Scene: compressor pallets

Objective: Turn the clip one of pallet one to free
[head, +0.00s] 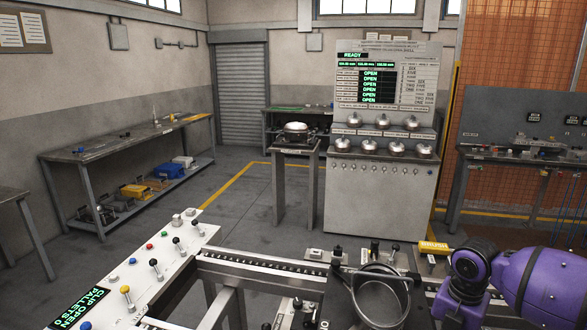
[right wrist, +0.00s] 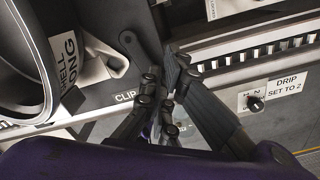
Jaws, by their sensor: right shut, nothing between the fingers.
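The pallet (head: 345,316) is a dark plate at the bottom right of the head view, with a round metal ring (head: 380,297) on it. In the right wrist view, a dark clip lever (right wrist: 140,52) with a round pivot lies on the pallet near a "CLIP" label (right wrist: 125,98). Whether it is clip one cannot be read. My right gripper (right wrist: 166,68) is shut and empty, its fingertips close beside the lever's end; whether they touch cannot be told. My purple right arm enters the head view from the right. My left gripper is out of view.
A conveyor rail (head: 262,266) runs beside the pallet. A white control panel (head: 150,265) with several knobs has a display reading "CLIP OPEN PALLETS 0" (head: 80,298). A "DRIP SET TO 2" knob (right wrist: 255,103) is right of my fingers. A test cabinet (head: 380,195) stands behind.

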